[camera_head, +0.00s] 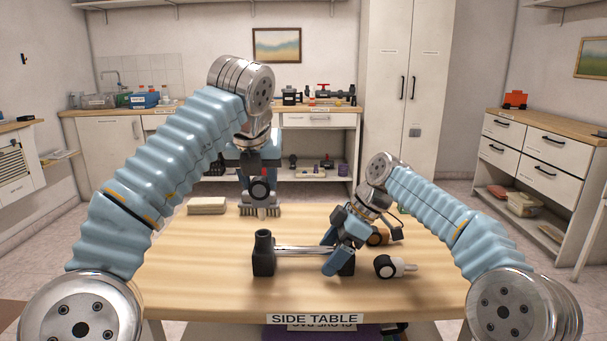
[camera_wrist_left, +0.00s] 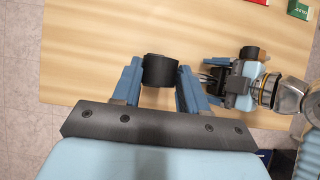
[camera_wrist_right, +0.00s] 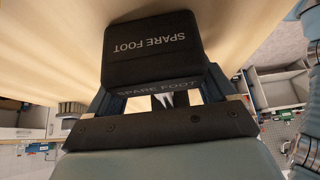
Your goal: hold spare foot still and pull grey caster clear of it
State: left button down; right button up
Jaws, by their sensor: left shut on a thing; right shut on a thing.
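The spare foot (camera_head: 264,259) stands on the side table, a dark bar-shaped piece with a block at each end and a bright rod between. Its left block has a round upright collar. My right gripper (camera_head: 340,258) is shut on its right block; the label SPARE FOOT (camera_wrist_right: 150,45) shows in the right wrist view. My left gripper (camera_head: 258,184) is shut on the grey caster (camera_head: 259,189), which has a dark wheel with a pale hub. Its tread (camera_wrist_left: 160,70) shows between the fingers in the left wrist view. The caster appears above the left collar, apart from it.
A second caster (camera_head: 386,267) lies on the table right of the spare foot. A tan-wheeled one (camera_head: 379,236) is partly hidden behind my right gripper. A pale block (camera_head: 207,205) lies at the back left and a brush-like grey thing (camera_head: 275,211) at the back. The left front is clear.

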jog(key=o, duration=1)
jog(key=shift+v, duration=3.75)
